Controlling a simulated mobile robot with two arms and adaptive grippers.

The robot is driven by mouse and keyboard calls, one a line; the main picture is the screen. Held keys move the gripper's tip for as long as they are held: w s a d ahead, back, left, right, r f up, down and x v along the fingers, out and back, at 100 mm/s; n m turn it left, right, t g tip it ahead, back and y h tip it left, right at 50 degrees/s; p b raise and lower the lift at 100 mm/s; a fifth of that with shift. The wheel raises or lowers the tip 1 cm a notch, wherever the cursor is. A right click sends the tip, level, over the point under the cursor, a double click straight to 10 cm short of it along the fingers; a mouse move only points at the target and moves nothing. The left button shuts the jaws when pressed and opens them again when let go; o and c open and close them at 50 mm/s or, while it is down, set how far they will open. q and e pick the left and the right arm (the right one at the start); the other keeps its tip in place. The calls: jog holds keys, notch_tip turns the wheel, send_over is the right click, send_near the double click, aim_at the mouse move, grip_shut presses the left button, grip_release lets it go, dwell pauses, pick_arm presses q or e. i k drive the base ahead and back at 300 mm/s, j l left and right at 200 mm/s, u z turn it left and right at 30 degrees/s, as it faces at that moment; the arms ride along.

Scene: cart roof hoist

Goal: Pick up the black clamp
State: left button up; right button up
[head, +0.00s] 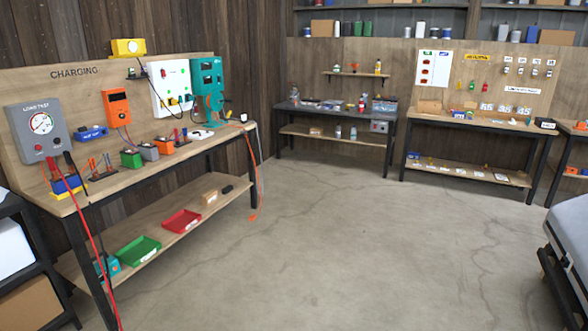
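On the left stands the charging bench (150,171), with a grey load tester (36,131) on its back board. Below the tester, a dark slim handle (69,160) that looks like the black clamp stands upright beside a red one (53,170). Both are at a small blue and yellow block (65,186) near the bench's left end. They are small here, so I cannot tell how they are held. Neither of my grippers is in view.
A red cable (92,245) hangs over the bench's front edge. Green (137,251) and red (182,221) trays sit on its lower shelf. A dark rack (35,265) stands at the left edge. The concrete floor (330,240) is clear; a grey padded surface (573,235) is at right.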

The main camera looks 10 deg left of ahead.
aim_at(67, 156)
jog(key=i+u, duration=0.25)
jog(key=i, duration=0.25)
jog(key=i+u, duration=0.25)
jog(key=i, duration=0.25)
jog(key=i+l+u, duration=0.25)
jog(key=i, duration=0.2)
jog(key=i+l+u, duration=0.25)
jog(key=i, duration=0.25)
jog(key=i+u, duration=0.65)
jog(key=u, duration=0.2)
jog(key=i+l+u, duration=0.25)
jog(key=u, duration=0.15)
jog(key=i+l+u, duration=0.25)
jog(key=u, duration=0.15)
jog(key=i+l+u, duration=0.2)
jog(key=l+u, duration=0.25)
